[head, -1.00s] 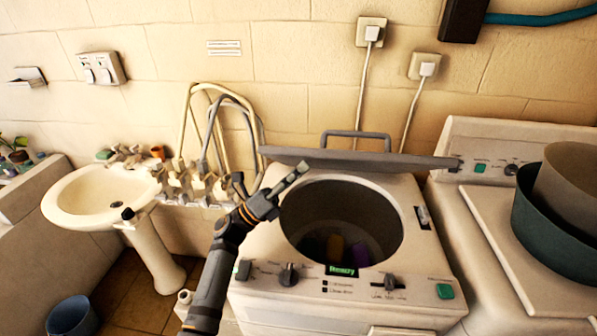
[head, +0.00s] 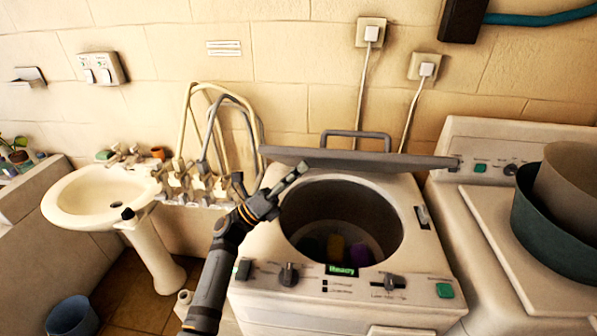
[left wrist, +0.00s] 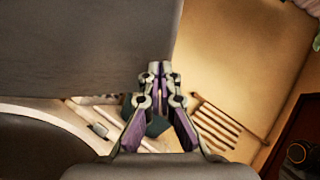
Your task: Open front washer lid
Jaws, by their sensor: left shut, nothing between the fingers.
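The front washer (head: 340,310) stands at the lower middle of the head view. Its grey lid (head: 360,159) with a bar handle (head: 355,135) is raised at the back, and the round drum opening (head: 340,220) is uncovered. Colored items lie inside the drum. My left gripper (head: 300,172) is shut and empty at the lid's left part, above the opening's left rim; I cannot tell whether it touches the lid. In the left wrist view the gripper (left wrist: 157,68) is shut beside the lid's grey panel (left wrist: 75,45). My right gripper is not in view.
A second washer (head: 530,250) on the right bears a dark green basin (head: 535,240) and a brown one (head: 570,185). A white sink (head: 95,200) and several taps with hoses (head: 195,185) are on the left. A blue bucket (head: 70,318) stands on the floor.

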